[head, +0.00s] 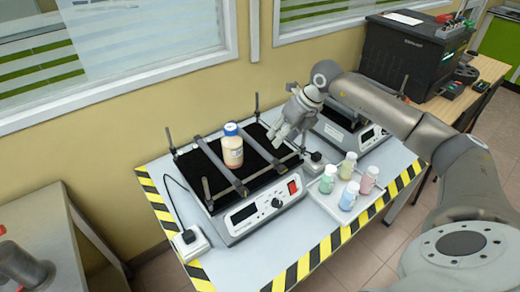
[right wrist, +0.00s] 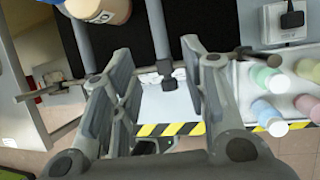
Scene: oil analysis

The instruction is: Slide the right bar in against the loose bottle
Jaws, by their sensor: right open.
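The loose bottle (head: 232,146), amber-bodied with a blue cap and white label, stands on the black mat of the shaker (head: 264,208) in the head view. The right bar (head: 256,146) crosses the mat just right of the bottle; I cannot tell whether they touch. The left bar (head: 220,167) lies on the bottle's other side. My right gripper (head: 281,133) is open above the mat's right part, right of the right bar.
A tray (head: 323,203) with several small capped bottles stands right of the shaker. A second shaker (head: 352,130) stands behind it. Upright posts (head: 303,137) rise at the mat's corners. A power adapter and cable (head: 190,240) lie at the left.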

